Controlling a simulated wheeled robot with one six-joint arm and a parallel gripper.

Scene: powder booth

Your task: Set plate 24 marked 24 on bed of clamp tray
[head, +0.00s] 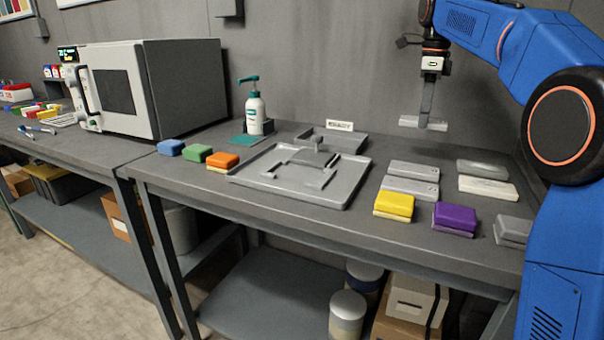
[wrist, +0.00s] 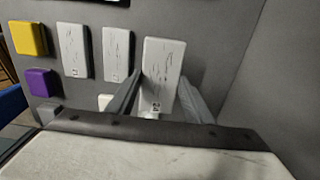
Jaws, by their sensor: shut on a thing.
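Plate 24 (wrist: 163,65) is a pale grey slab, and its 24 marking shows near its lower end in the wrist view. My gripper (wrist: 157,110) is shut on it, with one finger on each side. In the head view my gripper (head: 425,121) holds the plate (head: 408,121) in the air, roughly level, above the right part of the bench and apart from everything below. The clamp tray (head: 345,193) is a wide grey tray at the middle of the bench. A raised clamp part and low rails stand on its bed (head: 290,176). No plate shows on the bed.
Two grey plates (head: 413,170) lie right of the tray, with paler slabs (head: 487,188) further right. Yellow (head: 394,203) and purple (head: 454,217) blocks line the front. A READY sign (head: 340,126) stands behind a smaller tray. A pump bottle (head: 254,112) and orange block (head: 222,160) are left.

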